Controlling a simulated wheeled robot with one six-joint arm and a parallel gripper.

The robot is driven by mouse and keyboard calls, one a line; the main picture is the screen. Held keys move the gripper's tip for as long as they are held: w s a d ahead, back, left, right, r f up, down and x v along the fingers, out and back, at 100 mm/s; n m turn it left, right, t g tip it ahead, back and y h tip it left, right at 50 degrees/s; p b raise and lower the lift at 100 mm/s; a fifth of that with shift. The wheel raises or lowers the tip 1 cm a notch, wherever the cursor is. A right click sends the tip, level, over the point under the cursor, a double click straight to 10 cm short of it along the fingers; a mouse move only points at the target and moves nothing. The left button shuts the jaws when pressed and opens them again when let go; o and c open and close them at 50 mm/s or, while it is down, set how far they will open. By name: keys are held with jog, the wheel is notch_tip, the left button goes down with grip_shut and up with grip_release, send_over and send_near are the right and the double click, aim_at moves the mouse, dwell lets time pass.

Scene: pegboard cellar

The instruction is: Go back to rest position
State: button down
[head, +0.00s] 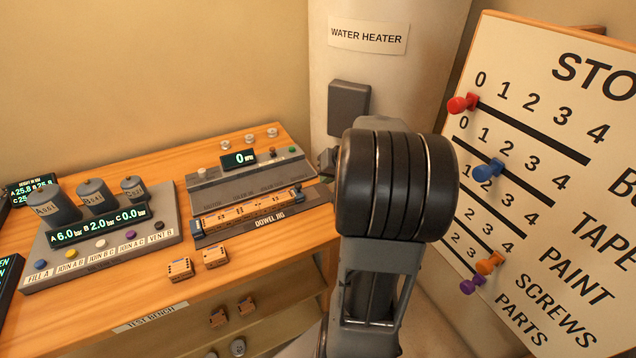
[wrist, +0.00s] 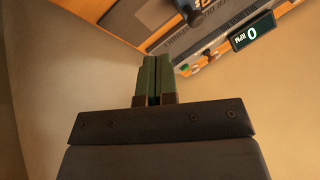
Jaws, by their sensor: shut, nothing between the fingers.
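My gripper (wrist: 153,75) shows in the wrist view as two green fingers side by side, shut with nothing between them. The fingers are in the air, apart from the bench things seen beyond them. In the head view, my dark arm links stand in the centre right and hide most of the gripper. A small dark part of it (head: 327,160) shows at their left edge, in front of the water heater.
The wooden test bench (head: 150,318) on the left carries the dowel jig (head: 255,219), two small orange blocks (head: 181,269) and a panel with three grey cylinders (head: 96,196). The water heater (head: 320,65) stands behind. A stock board (head: 545,130) with coloured sliders is at right.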

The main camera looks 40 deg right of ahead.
jog(key=v, duration=0.6)
jog(key=shift+s+d+r, duration=0.15)
jog(key=shift+r, duration=0.05)
jog(key=s+a+n+g+p, duration=0.1)
jog(key=s+a+n+p, duration=0.1)
jog(key=a, duration=1)
jog(key=s+a+r+n+g+h+p, duration=0.1)
jog(key=s+a+n, duration=0.3)
jog(key=a, duration=0.8)
jog(key=shift+s+n+g+p, duration=0.3)
jog(key=shift+s+g+p, duration=0.2)
jog(key=shift+s, duration=0.1)
jog(key=shift+a+r, duration=0.1)
